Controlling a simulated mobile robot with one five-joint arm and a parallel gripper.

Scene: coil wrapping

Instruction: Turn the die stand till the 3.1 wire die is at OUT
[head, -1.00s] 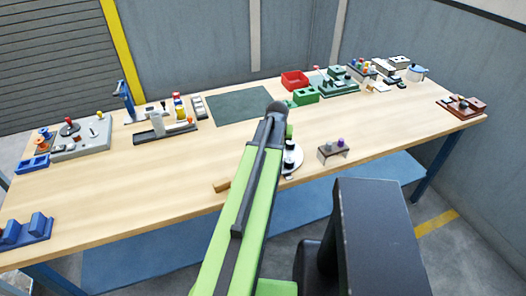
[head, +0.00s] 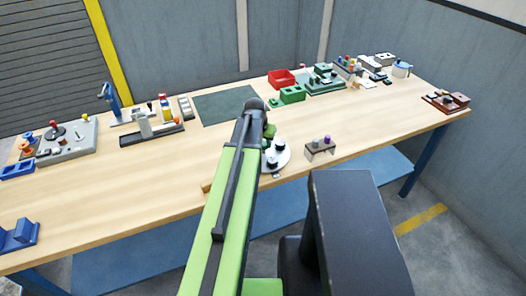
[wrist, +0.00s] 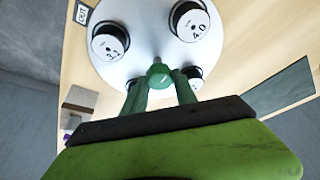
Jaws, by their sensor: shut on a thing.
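The die stand (wrist: 145,62) is a pale round disc carrying dark dies with white faces. My gripper (wrist: 160,78) is shut on a green knob (wrist: 159,72) at the disc. In the head view the die stand (head: 284,157) shows beside my arm, which hides part of it.
A small brown stand with a purple piece (head: 321,147) is just right of the disc. A dark green mat (head: 225,107), a red bin (head: 281,79) and green blocks (head: 292,94) lie behind. The table's front edge is close to the disc.

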